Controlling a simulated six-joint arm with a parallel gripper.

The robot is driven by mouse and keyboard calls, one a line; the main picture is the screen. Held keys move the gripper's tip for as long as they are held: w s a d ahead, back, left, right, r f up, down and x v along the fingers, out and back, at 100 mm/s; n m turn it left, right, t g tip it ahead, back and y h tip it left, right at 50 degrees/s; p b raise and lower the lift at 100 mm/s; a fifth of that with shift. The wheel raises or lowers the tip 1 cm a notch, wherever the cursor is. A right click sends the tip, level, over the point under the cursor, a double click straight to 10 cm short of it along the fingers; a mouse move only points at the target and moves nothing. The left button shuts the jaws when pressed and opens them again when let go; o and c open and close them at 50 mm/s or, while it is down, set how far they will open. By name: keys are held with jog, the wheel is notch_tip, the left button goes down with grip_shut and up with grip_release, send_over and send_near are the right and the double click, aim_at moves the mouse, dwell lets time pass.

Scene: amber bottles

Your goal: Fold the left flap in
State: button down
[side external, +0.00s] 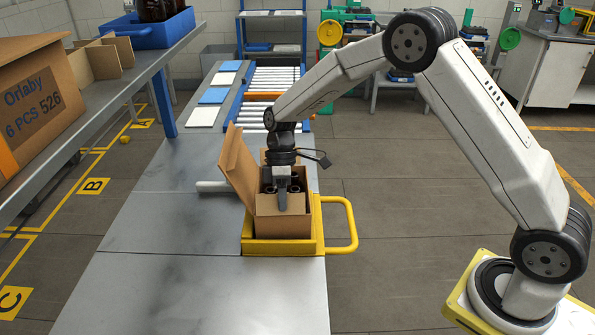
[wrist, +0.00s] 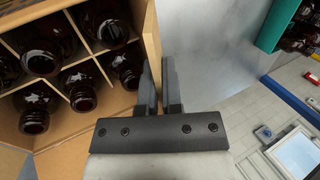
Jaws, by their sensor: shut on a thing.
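An open cardboard box (side external: 282,227) stands in a yellow tray (side external: 275,247) on the steel bench. Its tall left flap (side external: 237,165) stands up, leaning outward to the left. My gripper (side external: 283,208) points down at the box's near side. In the wrist view, my fingers (wrist: 160,85) are shut on a raised cardboard flap (wrist: 152,35), which appears to be the near one. Several amber bottles (wrist: 77,85) stand in divider cells beside it. Another tan flap (wrist: 75,155) spreads out at the bottom of the wrist view. My gripper hides part of the box in the side view.
The yellow tray has a handle (side external: 350,225) on the right. A pale bar (side external: 212,187) lies left of the box. A raised shelf (side external: 105,85) with an Orlaby carton (side external: 35,100) runs along the left. The bench front is clear.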

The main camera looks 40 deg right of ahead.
jog(key=g+y, duration=0.1)
jog(key=w+g+y, duration=0.1)
jog(key=shift+d+f+g, duration=0.3)
jog(key=shift+d+f, duration=0.1)
jog(key=shift+w+d+f+g+y, duration=0.1)
jog(key=shift+f+g+y, duration=0.05)
jog(key=shift+g+y, duration=0.5)
jog(key=shift+w+d+f+g+y, duration=0.1)
jog(key=shift+f+g+y, duration=0.05)
jog(key=shift+g+y, duration=0.45)
jog(key=c, duration=0.8)
grip_release()
jog(key=shift+v, duration=1.4)
jog(key=shift+r, duration=3.5)
